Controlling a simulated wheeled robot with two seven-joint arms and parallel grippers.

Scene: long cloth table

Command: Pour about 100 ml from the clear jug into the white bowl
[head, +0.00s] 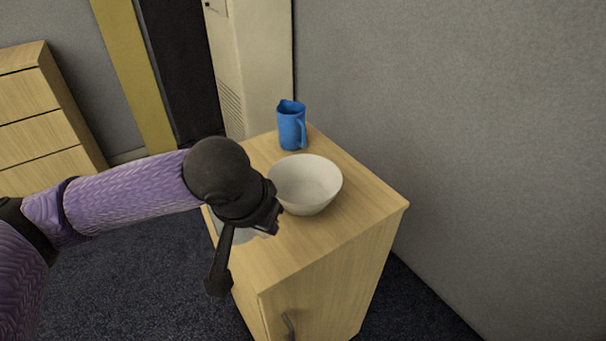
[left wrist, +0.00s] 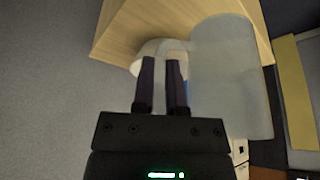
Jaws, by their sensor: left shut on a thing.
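The white bowl (head: 306,184) stands upright on the wooden cabinet top, and part of it shows in the left wrist view (left wrist: 148,54). The clear jug (left wrist: 232,78) is a frosted see-through vessel at the right of the left wrist view. In the head view only a pale part of the jug (head: 236,236) shows behind my left gripper (head: 268,218). My left gripper's fingers (left wrist: 161,66) are shut on the jug, seemingly at its handle. The jug is left of and nearer than the bowl. Its contents cannot be made out. My right gripper is not in view.
A blue jug (head: 291,126) stands behind the bowl on the cabinet top (head: 335,232). A grey wall (head: 460,130) rises close on the right. A drawer unit (head: 40,110) stands at the far left. The cabinet's front right top is clear.

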